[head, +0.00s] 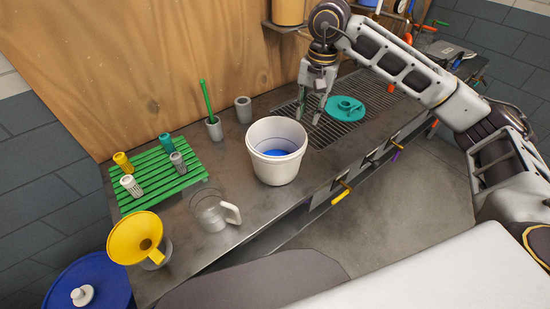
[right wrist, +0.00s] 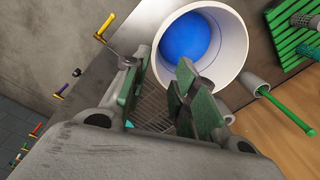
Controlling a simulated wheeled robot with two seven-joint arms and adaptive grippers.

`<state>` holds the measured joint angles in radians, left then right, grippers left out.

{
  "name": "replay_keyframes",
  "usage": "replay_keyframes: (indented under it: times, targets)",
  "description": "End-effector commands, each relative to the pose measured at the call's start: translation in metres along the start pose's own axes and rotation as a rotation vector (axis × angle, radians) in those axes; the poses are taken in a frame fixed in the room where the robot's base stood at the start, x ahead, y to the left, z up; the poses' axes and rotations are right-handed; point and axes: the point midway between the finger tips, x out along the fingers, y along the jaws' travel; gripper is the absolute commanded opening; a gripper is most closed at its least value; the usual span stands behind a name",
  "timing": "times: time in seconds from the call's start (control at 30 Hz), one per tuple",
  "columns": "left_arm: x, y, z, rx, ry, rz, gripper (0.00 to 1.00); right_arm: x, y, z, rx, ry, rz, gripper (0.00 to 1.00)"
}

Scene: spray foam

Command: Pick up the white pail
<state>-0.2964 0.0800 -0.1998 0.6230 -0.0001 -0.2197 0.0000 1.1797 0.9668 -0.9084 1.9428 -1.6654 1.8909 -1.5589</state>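The white pail (head: 277,168) stands upright on the grey workbench, with a blue bottom or liquid inside. In the right wrist view the pail (right wrist: 238,62) is beyond the fingers, its open mouth facing the camera. My right gripper (head: 312,117) points down just to the right of and behind the pail, apart from it in the head view. Its green-padded fingers (right wrist: 158,85) are spread with nothing visible between them. My left gripper is not in view.
A green rack (head: 155,180) with several nozzles, a clear jug (head: 208,214) and a yellow funnel (head: 135,238) stand left of the pail. Grey cups (head: 243,110) are behind it. A teal lid (head: 347,107) lies on the grate to the right.

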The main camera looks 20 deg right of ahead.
Motion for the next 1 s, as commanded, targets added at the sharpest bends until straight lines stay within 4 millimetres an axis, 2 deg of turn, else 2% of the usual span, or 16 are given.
replay_keyframes:
  times: [0.3, 0.47, 1.0]
  targets:
    - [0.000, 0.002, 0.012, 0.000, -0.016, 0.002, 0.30, 0.001, 0.000, 0.000, 0.000, -0.001, -0.001, 0.28]
    - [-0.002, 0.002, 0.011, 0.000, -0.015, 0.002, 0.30, 0.010, 0.000, 0.000, 0.001, -0.003, -0.001, 0.28]
    - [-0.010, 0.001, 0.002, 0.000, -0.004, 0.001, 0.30, 0.076, 0.000, 0.001, 0.000, -0.004, -0.001, 0.28]
